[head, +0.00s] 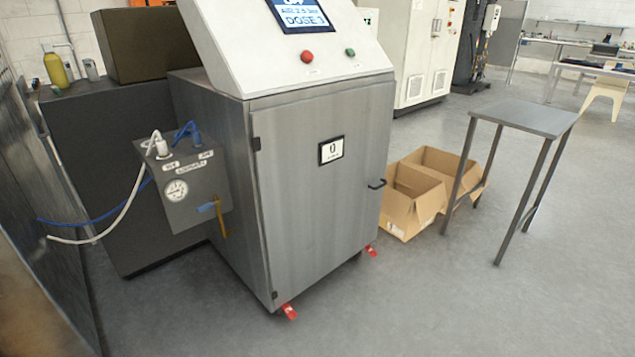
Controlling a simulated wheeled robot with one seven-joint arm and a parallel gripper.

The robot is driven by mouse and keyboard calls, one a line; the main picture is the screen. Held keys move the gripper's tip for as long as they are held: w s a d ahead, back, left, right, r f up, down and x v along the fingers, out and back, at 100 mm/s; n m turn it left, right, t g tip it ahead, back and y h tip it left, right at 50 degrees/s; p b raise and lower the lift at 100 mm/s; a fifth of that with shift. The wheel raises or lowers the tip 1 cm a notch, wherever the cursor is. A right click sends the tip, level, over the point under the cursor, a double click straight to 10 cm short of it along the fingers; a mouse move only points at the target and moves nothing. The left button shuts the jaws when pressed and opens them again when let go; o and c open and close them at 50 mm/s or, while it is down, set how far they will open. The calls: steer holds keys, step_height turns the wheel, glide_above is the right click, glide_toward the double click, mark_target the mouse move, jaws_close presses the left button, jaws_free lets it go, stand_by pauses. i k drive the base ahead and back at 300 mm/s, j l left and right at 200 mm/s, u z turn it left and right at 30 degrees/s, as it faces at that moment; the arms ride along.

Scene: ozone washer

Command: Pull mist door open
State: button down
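The mist door (318,190) is the grey metal front panel of the washer cabinet and looks shut. Its small black handle (377,184) sticks out near the door's right edge, about halfway up. Two dark hinges show on the door's left edge. The cabinet's white sloped console (285,50) sits above the door. My gripper is not in the head view, so its position and state are hidden.
Open cardboard boxes (411,200) stand on the floor just right of the cabinet. A small metal table (525,118) stands further right. A grey gauge box (183,190) with hoses hangs at the cabinet's left. Red caster parts (289,312) stick out below. The floor in front is clear.

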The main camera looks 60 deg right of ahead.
mark_target(320, 164)
steer(key=k+l, duration=0.1)
steer(key=l, duration=0.3)
steer(key=k+l+z, duration=0.1)
steer(key=l, duration=0.35)
steer(key=k+l, duration=0.15)
steer(key=l, duration=0.3)
steer(key=k+l+z, duration=0.1)
steer(key=l, duration=0.3)
steer(key=k+l, duration=0.1)
steer(key=l, duration=0.35)
steer(key=l+z, duration=0.1)
steer(key=l, duration=0.5)
steer(key=i+l, duration=0.1)
steer(key=l, duration=0.5)
steer(key=l+z, duration=0.15)
steer(key=l, duration=0.45)
steer(key=i, duration=0.05)
